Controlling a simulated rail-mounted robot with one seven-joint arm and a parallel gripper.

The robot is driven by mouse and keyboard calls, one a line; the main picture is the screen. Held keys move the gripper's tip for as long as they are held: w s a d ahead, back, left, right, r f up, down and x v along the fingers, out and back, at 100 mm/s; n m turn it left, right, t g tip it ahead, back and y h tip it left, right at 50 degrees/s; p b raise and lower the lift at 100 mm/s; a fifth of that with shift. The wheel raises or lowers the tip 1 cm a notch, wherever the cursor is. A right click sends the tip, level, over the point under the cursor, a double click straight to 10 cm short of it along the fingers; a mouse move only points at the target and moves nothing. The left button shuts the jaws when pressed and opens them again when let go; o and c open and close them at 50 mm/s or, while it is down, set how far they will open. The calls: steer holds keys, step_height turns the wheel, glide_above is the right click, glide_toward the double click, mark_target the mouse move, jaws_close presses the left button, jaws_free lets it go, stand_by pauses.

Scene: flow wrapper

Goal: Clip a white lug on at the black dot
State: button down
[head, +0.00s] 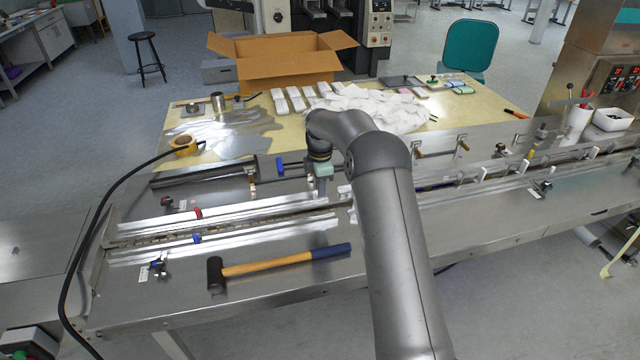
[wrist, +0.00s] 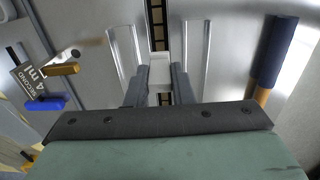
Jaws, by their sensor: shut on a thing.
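My gripper (wrist: 158,84) is over the conveyor's chain channel, its two dark fingers shut on a white lug (wrist: 160,72) in the wrist view. In the head view my gripper (head: 322,190) is partly hidden by my own arm. The chain (wrist: 157,28) runs straight ahead of the lug between two bright rails in the wrist view. In the head view the chain (head: 160,238) runs along the slot at left. Other white lugs (head: 484,175) stand along the line to the right. I cannot make out the black dot. Whether the held lug touches the chain is unclear.
A hammer (head: 280,263) lies on the steel deck in front of the rails; its handle (wrist: 272,55) shows at right in the wrist view. Blue and red clamps (head: 197,213) sit by the rails. A table with a cardboard box (head: 285,68) stands behind.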

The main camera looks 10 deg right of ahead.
mark_target(320, 200)
steer(key=shift+f+b, duration=1.55)
steer(key=shift+f, duration=1.55)
steer(key=shift+f, duration=0.15)
steer(key=c, duration=1.2)
jaws_free()
step_height(320, 200, up, 17)
steer(key=shift+r+b, duration=0.2)
steer(key=shift+b, duration=0.65)
